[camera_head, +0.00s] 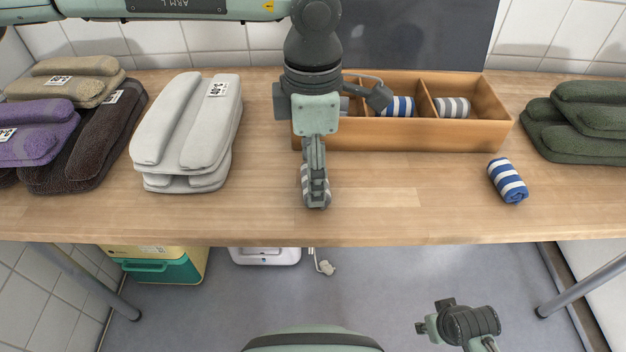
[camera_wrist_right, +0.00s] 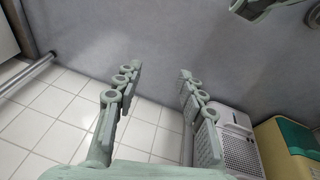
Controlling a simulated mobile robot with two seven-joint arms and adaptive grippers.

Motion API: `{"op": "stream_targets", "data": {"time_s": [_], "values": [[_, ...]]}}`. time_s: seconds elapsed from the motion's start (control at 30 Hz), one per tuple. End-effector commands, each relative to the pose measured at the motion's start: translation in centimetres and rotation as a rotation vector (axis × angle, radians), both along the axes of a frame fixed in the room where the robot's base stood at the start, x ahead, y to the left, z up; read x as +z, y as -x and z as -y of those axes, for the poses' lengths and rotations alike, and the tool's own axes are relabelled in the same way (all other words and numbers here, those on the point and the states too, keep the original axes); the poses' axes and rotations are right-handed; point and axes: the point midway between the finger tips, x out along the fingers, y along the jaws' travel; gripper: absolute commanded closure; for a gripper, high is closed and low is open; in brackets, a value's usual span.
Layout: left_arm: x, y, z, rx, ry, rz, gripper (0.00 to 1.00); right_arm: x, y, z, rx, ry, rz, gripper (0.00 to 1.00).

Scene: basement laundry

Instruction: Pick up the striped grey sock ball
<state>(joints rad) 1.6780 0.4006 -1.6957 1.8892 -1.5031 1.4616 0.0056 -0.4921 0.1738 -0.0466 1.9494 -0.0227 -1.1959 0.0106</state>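A striped grey sock ball (camera_head: 304,178) lies on the wooden table in front of the box, mostly hidden behind my left gripper. My left gripper (camera_head: 315,199) points down at this sock ball, with a finger across its near side. The other finger is hidden, so I cannot tell whether it grips the sock. Another grey-and-white striped sock ball (camera_head: 453,107) sits in the box's right compartment. My right gripper (camera_head: 430,326) is low in front of the table, far from the socks; in the right wrist view (camera_wrist_right: 155,85) its fingers are apart and empty.
The wooden box (camera_head: 440,134) holds a blue striped sock ball (camera_head: 398,106) in its middle compartment. Another blue striped sock ball (camera_head: 508,181) lies on the table at right. Folded white towels (camera_head: 187,125), purple towels (camera_head: 35,135) and green towels (camera_head: 585,120) flank the clear middle.

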Motion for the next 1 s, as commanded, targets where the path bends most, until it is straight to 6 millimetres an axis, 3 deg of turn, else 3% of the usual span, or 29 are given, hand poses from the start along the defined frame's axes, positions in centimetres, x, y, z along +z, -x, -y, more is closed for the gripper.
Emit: {"op": "stream_targets", "data": {"time_s": [0.03, 0.27, 0.67, 0.87, 1.0], "values": [[0.0, 0.0, 0.0, 0.0, 0.0, 0.0, 0.4, 0.0, 0.0, 0.0, 0.0, 0.0, 0.0, 0.6], [0.0, 0.0, 0.0, 0.0, 0.0, 0.0, 0.67, 0.0, 0.0, 0.0, 0.0, 0.0, -0.001, 0.6], [0.9, 0.0, 0.1, 0.0, 0.002, 0.0, 0.68, 0.0, 0.0, 0.0, 0.0, 0.001, -0.001, 0.6], [3.9, -0.1, 0.1, 0.0, 0.003, 0.003, 0.68, 0.8, -0.3, 0.0, -0.001, 0.005, 0.011, 0.6], [5.8, 1.8, -2.4, 0.001, 0.002, 0.002, 0.68, 2.1, 0.2, 0.3, 0.0, 0.016, 0.008, 0.6]]}}
